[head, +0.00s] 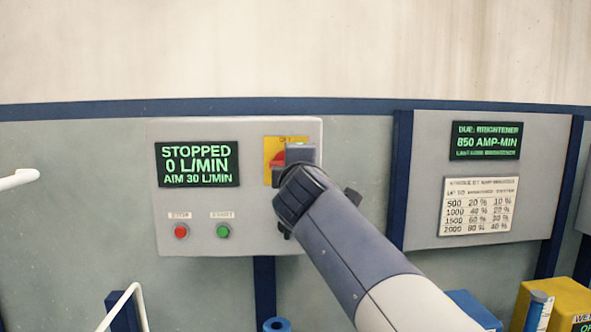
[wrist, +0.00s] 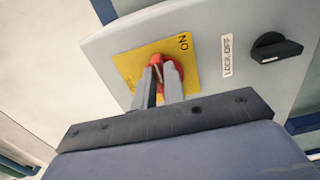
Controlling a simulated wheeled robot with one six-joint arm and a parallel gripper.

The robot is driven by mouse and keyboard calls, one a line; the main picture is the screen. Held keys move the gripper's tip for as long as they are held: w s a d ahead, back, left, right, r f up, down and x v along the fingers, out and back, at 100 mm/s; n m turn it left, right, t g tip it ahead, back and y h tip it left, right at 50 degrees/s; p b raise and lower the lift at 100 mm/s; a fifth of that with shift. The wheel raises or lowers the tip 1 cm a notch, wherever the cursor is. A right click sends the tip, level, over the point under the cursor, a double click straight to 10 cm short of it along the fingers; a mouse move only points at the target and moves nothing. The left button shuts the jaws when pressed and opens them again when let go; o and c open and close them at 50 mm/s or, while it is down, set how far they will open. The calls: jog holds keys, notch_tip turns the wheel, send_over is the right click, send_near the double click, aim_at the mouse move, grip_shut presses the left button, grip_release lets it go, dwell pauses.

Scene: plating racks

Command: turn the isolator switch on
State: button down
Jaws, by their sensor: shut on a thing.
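The isolator switch is a red knob (wrist: 172,72) on a yellow plate (head: 268,154) on the grey control panel (head: 285,115). In the wrist view the plate carries the word ON near its upper right corner. In the head view part of an OFF label shows at its top, and the knob is mostly hidden behind my gripper. My gripper (wrist: 159,76) is shut on the red knob, one finger on each side of its grip. The knob's exact angle is hard to tell.
The panel's screen (head: 197,164) reads STOPPED, 0 L/MIN, AIM 30 L/MIN. Below are a red STOP button (head: 181,231) and a green START button (head: 223,231). A second panel (head: 420,220) stands at the right.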

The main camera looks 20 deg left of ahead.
jog(key=shift+f, duration=0.1)
jog(key=c, duration=1.5)
grip_release()
jog(key=b+v, duration=0.3)
jog(key=v, duration=0.8)
jog(key=shift+w+a, duration=0.15)
jog(key=p+x, duration=0.3)
jog(key=x, duration=0.7)
jog(key=shift+w+a, duration=0.1)
jog(key=shift+w, duration=0.2)
jog(key=shift+s, duration=0.1)
